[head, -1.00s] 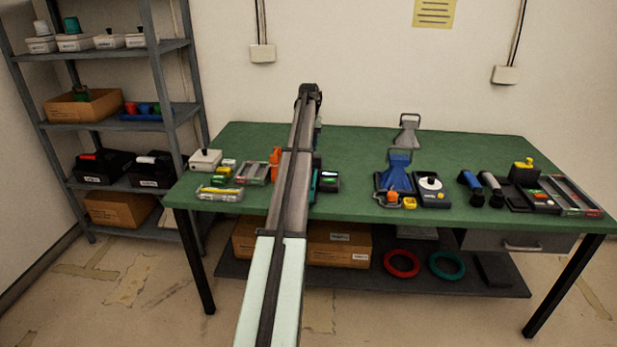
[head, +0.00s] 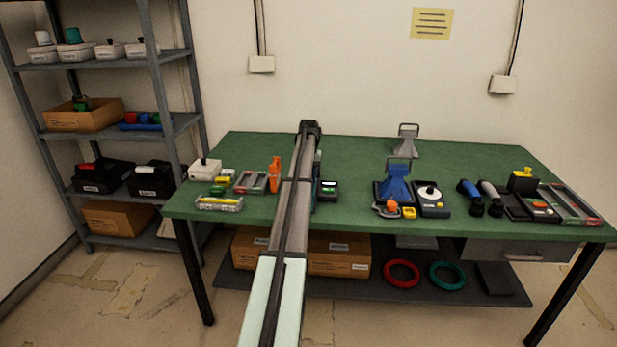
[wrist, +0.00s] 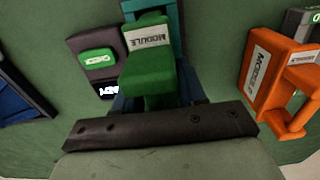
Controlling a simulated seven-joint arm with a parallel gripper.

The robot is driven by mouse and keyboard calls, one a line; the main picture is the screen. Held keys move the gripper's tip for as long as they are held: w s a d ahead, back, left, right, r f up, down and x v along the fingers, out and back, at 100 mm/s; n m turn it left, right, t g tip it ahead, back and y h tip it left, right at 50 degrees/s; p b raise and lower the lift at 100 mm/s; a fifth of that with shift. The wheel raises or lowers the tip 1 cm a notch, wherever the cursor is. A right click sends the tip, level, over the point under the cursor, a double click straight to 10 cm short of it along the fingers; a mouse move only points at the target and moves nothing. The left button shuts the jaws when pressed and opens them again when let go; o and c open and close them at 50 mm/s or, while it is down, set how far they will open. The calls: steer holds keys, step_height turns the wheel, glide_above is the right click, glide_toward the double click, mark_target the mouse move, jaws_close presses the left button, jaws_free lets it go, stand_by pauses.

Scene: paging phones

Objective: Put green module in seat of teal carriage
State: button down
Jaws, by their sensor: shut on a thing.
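The green module (wrist: 150,65), with a white "MODULE" label, is held in my gripper (wrist: 158,100), seen from above in the wrist view. The fingers are mostly hidden under the module and the dark gripper bar. The teal carriage (wrist: 178,22) lies directly beyond and partly under the module; the module covers most of it, so I cannot tell whether the two touch or whether the seat is filled. In the head view my arm hides the gripper, the module and most of the carriage.
A dark check box (wrist: 97,62) with a green button and lit display stands just left of the carriage. An orange module (wrist: 272,75) stands to the right in the wrist view. A blue piece (wrist: 18,100) is at far left. The green table (head: 350,160) is clear towards the back.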

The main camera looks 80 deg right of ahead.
steer(key=c, duration=0.6)
jaws_free()
steer(key=shift+f, duration=0.1)
steer(key=shift+c, duration=0.2)
step_height(320, 180, up, 12)
steer(key=shift+r, duration=0.15)
